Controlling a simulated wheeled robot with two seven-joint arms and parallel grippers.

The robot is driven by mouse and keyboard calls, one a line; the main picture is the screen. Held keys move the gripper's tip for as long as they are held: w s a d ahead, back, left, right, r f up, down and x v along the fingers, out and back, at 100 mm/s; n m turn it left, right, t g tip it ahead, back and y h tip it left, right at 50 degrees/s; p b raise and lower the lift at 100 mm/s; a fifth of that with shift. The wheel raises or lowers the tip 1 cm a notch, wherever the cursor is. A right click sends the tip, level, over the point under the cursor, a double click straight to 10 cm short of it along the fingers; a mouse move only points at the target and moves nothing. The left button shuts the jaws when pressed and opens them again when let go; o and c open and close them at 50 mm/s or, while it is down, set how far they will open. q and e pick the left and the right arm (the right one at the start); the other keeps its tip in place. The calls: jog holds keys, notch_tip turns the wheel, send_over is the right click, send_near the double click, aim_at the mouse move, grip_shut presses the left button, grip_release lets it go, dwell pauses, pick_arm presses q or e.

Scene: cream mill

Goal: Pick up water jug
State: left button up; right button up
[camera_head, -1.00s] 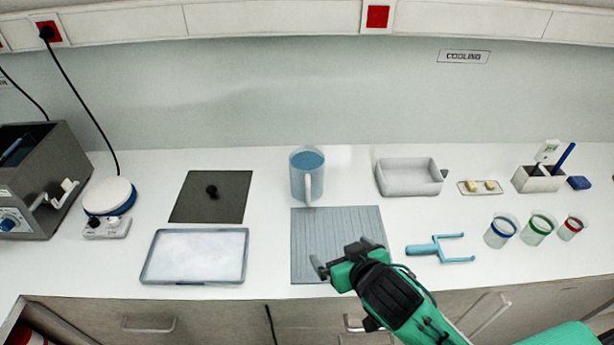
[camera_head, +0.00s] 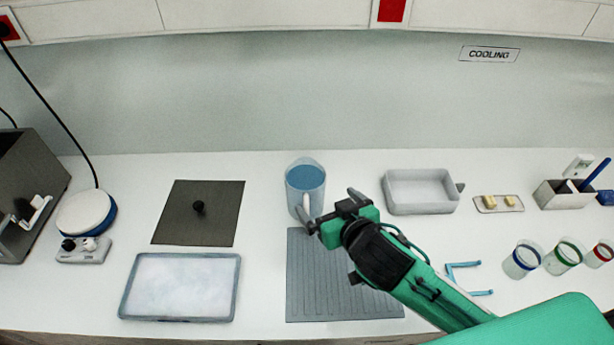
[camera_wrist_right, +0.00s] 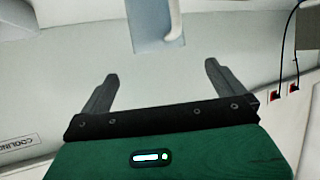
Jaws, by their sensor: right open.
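The water jug (camera_head: 303,178) is a clear jug with blue water and a pale handle (camera_head: 306,206) facing the front. It stands upright on the counter behind the grey ribbed mat. My right gripper (camera_head: 332,207) is open and empty, just in front of the jug and slightly to its right. One finger overlaps the jug's lower front in the head view; I cannot tell whether it touches. In the right wrist view, the jug (camera_wrist_right: 146,25) and its handle (camera_wrist_right: 174,22) show at the top, beyond and between the open fingers (camera_wrist_right: 158,85). My left gripper is not in view.
The ribbed mat (camera_head: 310,290) lies below my right arm. A grey tray (camera_head: 420,208) stands right of the jug, and a dark plate (camera_head: 180,220) lies left. A white-filled tray (camera_head: 180,287) is front left. A blue fork-like tool (camera_head: 470,292) lies partly behind my arm.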

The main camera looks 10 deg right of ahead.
aim_at(307, 177)
jog(key=x, duration=0.1)
jog(key=p+x, duration=0.1)
jog(key=x, duration=0.3)
jog(key=shift+w+r+p, duration=0.2)
jog(key=shift+w+p, duration=0.1)
jog(key=x, duration=0.2)
jog(key=shift+w+f, duration=0.25)
jog(key=shift+w, duration=0.1)
jog(key=shift+w+f, duration=0.1)
jog(key=shift+w, duration=0.1)
jog(key=shift+w+a+p, duration=0.15)
jog(key=shift+w+p, duration=0.15)
jog(key=shift+p, duration=0.25)
jog(key=p+x, duration=0.1)
jog(key=x, duration=0.2)
jog(key=shift+w+p, duration=0.3)
jog(key=shift+p, duration=0.05)
jog(key=shift+w+f, duration=0.1)
jog(key=shift+w, duration=0.4)
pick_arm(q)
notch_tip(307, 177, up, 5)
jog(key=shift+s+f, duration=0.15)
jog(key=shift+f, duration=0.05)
